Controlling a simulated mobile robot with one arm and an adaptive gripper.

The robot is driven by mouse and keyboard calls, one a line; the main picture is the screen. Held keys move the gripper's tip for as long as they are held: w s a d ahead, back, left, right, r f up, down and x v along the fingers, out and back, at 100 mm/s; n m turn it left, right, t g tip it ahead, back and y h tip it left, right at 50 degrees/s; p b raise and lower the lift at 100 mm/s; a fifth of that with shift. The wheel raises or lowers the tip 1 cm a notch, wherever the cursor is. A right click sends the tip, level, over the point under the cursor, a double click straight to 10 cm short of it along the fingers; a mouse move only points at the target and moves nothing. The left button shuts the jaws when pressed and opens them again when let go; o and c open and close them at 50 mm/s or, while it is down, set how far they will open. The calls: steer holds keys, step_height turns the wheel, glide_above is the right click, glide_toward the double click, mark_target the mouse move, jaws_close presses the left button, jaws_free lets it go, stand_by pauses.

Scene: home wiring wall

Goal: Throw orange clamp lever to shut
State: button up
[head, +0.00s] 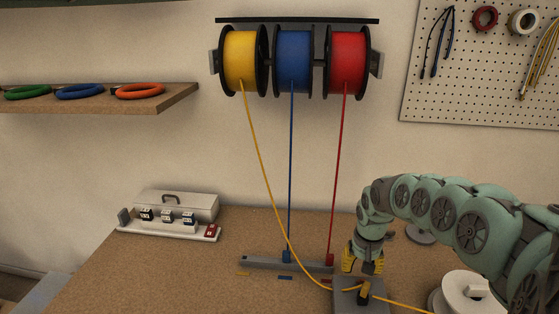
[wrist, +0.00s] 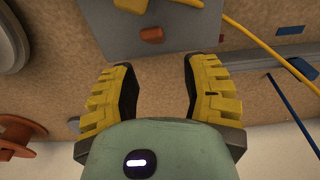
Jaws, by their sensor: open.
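The orange clamp lever (wrist: 152,34) shows in the wrist view as a small orange block on a grey plate (wrist: 110,22), just beyond my fingertips. In the head view my gripper (head: 363,268) points down, just above and behind the clamp.
Yellow, blue and red wires drop from the yellow spool (head: 241,62), blue spool (head: 293,61) and red spool (head: 346,60) to the bench. A grey bar (head: 270,264) lies left of the plate. A white reel (head: 470,293) stands to the right. Bench at left front is clear.

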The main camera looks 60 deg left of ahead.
steer(key=shift+a+f+g+h+b, duration=0.25)
steer(key=shift+g+h+b, duration=0.05)
steer(key=shift+b, duration=0.8)
step_height(320, 180, up, 17)
steer(key=p, duration=0.1)
steer(key=w+a+r+m+t+y+p, duration=0.3)
steer(key=w+a+r+y+p, duration=0.5)
steer(key=w+r, duration=0.3)
steer(key=shift+a+r+p, duration=0.4)
steer(key=shift+a+r, duration=0.3)
steer(key=shift+a, duration=0.05)
